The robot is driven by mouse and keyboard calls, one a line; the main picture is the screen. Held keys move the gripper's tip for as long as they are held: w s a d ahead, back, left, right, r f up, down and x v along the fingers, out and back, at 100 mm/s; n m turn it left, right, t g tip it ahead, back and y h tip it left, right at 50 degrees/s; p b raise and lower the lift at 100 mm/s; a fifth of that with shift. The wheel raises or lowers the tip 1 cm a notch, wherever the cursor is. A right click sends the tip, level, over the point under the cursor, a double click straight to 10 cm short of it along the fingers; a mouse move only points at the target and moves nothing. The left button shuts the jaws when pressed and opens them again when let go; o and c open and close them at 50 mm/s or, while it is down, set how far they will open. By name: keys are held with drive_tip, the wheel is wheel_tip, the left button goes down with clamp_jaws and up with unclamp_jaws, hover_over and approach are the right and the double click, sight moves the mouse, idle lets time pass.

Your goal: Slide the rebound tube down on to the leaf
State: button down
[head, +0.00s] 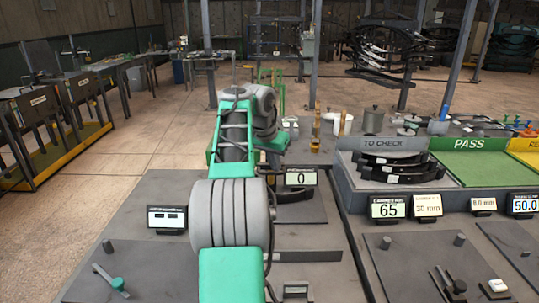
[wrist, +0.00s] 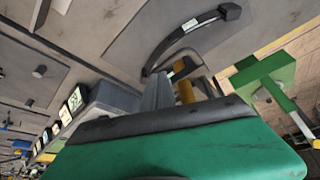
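In the wrist view, a dark curved leaf (wrist: 188,33) lies on the grey bench top, with a pale label on it. My gripper (wrist: 180,88) is beyond the green housing at the bottom of that view. An orange-yellow tube (wrist: 185,90), which looks like the rebound tube, shows between its grey fingers, close to the near end of the leaf. The fingers appear shut on it. Its lower end is hidden, so I cannot tell whether it touches the leaf.
A TO CHECK tray (head: 373,142) with several dark leaves stands at right, beside the green PASS tray (head: 480,165). Small displays line the bench, one reading 0 (head: 300,177) and one reading 65 (head: 387,208). Brass pieces (head: 315,130) stand behind my arm.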

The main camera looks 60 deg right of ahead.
drive_tip(key=shift+f+b, duration=2)
drive_tip(key=shift+f, duration=0.5)
drive_tip(key=shift+r+p, duration=1.7)
drive_tip(key=shift+p, duration=0.15)
